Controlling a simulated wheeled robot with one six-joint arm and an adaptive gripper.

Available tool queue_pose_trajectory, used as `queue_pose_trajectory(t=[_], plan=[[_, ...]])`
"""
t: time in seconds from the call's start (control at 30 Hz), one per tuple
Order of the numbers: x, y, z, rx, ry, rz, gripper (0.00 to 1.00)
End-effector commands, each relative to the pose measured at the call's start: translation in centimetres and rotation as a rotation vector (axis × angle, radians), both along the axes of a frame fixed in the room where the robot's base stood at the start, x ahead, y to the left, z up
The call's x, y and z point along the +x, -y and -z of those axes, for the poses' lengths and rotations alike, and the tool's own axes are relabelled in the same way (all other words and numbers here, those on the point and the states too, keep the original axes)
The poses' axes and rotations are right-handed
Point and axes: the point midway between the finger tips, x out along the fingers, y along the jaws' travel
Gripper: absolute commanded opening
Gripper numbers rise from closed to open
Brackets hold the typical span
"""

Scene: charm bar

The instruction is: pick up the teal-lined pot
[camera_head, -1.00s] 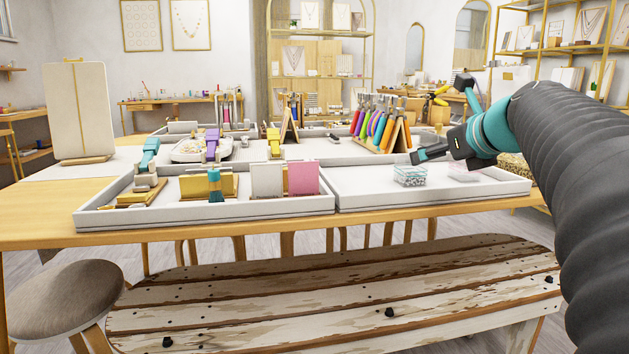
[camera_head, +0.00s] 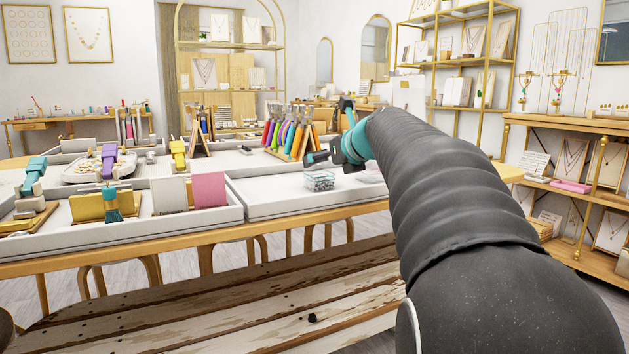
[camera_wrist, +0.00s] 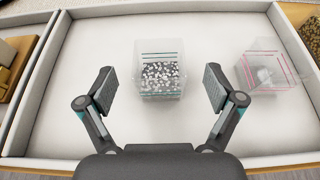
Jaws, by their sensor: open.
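The teal-lined pot (camera_wrist: 161,72) is a clear box with teal lines and small white and dark pieces in it. It stands in the white tray, and it also shows in the head view (camera_head: 319,181), just below my gripper. My gripper (camera_wrist: 159,88) is open in the wrist view, with one finger on each side of the pot's near part and gaps between fingers and pot. In the head view my gripper (camera_head: 318,158) reaches over the tray from the right. I cannot tell its exact height over the pot.
A pink-lined clear pot (camera_wrist: 264,72) stands to the right in the same white tray (camera_wrist: 95,35). The tray has raised walls. Left of it, another tray (camera_head: 150,228) holds cards and stands. Colourful tools (camera_head: 290,135) stand behind. The tray floor left of the pot is bare.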

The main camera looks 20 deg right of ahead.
Motion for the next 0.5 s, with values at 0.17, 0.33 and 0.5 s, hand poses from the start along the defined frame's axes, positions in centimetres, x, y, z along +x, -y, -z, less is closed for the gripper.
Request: queue_pose_trajectory(t=[0.17,0.33,0.5], plan=[[2.3,-0.3,1.4,0.0,-0.002,-0.002,0.92],[3.9,-0.3,1.8,-0.001,0.0,-0.001,0.92],[4.0,-0.3,1.8,-0.001,0.001,0.0,0.92]])
